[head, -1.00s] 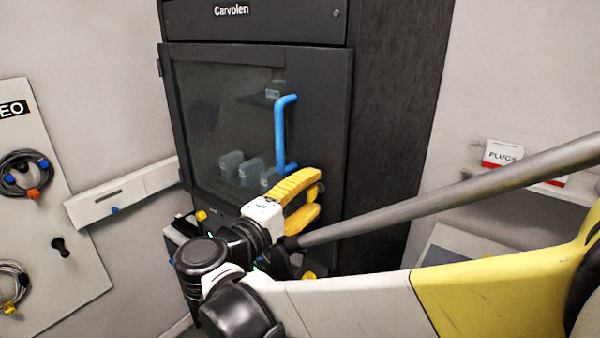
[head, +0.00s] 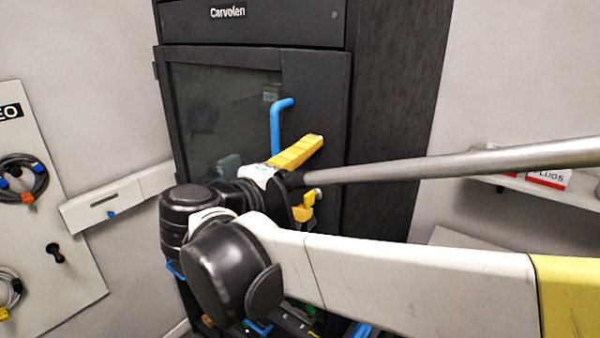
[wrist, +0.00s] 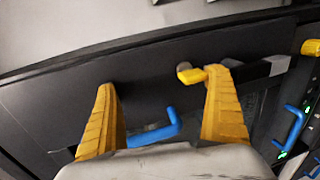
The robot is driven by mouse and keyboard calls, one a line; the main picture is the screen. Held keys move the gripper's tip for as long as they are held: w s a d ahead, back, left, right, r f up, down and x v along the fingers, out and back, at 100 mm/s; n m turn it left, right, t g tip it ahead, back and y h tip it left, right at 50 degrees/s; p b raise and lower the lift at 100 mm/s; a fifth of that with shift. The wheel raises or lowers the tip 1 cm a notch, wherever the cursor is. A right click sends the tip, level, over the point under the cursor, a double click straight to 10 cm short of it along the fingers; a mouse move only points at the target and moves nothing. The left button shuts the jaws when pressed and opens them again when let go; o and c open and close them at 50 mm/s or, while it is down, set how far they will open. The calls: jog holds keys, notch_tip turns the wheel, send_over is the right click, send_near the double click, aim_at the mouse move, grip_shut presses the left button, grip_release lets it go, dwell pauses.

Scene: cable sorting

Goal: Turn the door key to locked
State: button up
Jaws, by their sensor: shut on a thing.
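A yellow key (wrist: 192,75) with a round grey metal part sits on the black cabinet door (wrist: 150,70). It shows in the wrist view at the tip of the right finger, against its inner side, and small in the head view (head: 316,193). My gripper (wrist: 165,80) has two yellow ridged fingers that look well apart. It also shows in the head view (head: 314,172), low on the door front. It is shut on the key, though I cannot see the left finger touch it. The key's exact angle is hard to tell.
A blue door handle (head: 276,125) stands just above my gripper and shows between the fingers in the wrist view (wrist: 155,133). A panel with coiled cables (head: 40,230) is at the left. A shelf with a plugs label (head: 548,177) is at the right.

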notch_tip(320, 180, up, 6)
jog(key=t+h, duration=0.1)
jog(key=shift+w+a+t, duration=0.15)
jog(key=shift+w+t, duration=0.2)
jog(key=shift+t, duration=0.05)
jog(key=shift+g+y, duration=0.5)
jog(key=shift+g, duration=0.4)
jog(key=f, duration=0.2)
jog(key=s+f, duration=0.1)
jog(key=f, duration=0.2)
jog(key=shift+v, duration=1.05)
jog(key=c, duration=0.6)
jog(key=shift+o, duration=0.2)
jog(key=shift+s+f, duration=0.25)
jog(key=shift+s, duration=0.2)
jog(key=f+v, duration=0.2)
jog(key=v, duration=0.8)
jog(key=shift+s, duration=0.2)
jog(key=shift+f, duration=0.1)
